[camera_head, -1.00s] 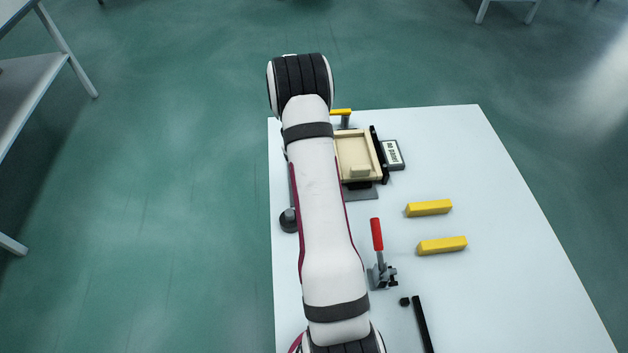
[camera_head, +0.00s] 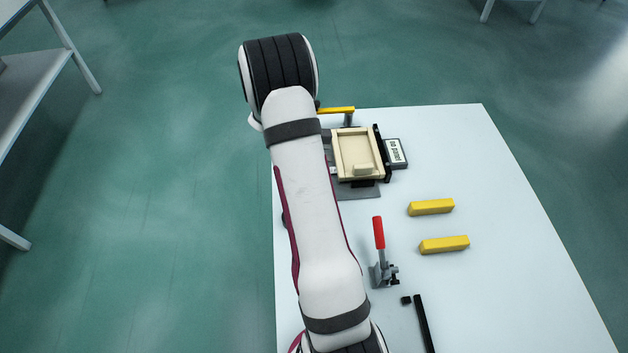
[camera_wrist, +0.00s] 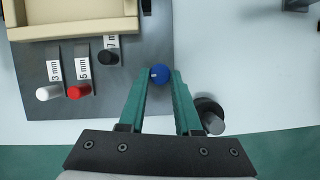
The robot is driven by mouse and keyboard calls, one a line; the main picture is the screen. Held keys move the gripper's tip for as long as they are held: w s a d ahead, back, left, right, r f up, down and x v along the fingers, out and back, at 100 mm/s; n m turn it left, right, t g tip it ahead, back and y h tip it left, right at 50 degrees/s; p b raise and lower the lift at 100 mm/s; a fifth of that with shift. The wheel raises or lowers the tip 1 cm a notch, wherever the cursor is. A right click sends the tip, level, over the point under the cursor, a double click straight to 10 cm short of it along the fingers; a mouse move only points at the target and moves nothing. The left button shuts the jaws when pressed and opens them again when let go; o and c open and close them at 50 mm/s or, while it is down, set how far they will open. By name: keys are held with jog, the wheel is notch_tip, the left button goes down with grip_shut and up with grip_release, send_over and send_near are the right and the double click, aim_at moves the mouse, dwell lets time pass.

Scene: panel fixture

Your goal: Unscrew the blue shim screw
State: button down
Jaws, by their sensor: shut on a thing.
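The blue shim screw (camera_wrist: 160,73) shows in the wrist view as a round blue head at the right edge of the grey base plate (camera_wrist: 150,105). My gripper (camera_wrist: 159,79) has its two green fingers around the blue head, one on each side, and is shut on it. The screw's shaft is hidden below the head. In the head view my arm hides the gripper and the screw. The beige tray-like panel (camera_head: 343,159) sits on the fixture there.
White (camera_wrist: 48,93), red (camera_wrist: 79,91) and black (camera_wrist: 108,56) knobs labelled 3 mm, 5 mm and 7 mm stand left of my fingers. A dark round knob (camera_wrist: 209,112) is close at right. A red-handled clamp (camera_head: 379,234) and two yellow blocks (camera_head: 431,207) are on the table.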

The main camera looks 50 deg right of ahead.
jog(key=shift+s+n, duration=0.1)
jog(key=shift+n, duration=0.7)
jog(key=shift+t, duration=0.3)
jog(key=shift+h, duration=0.3)
jog(key=c, duration=0.6)
grip_release()
jog(key=v, duration=1.5)
jog(key=shift+r, duration=0.4)
jog(key=shift+a, duration=0.1)
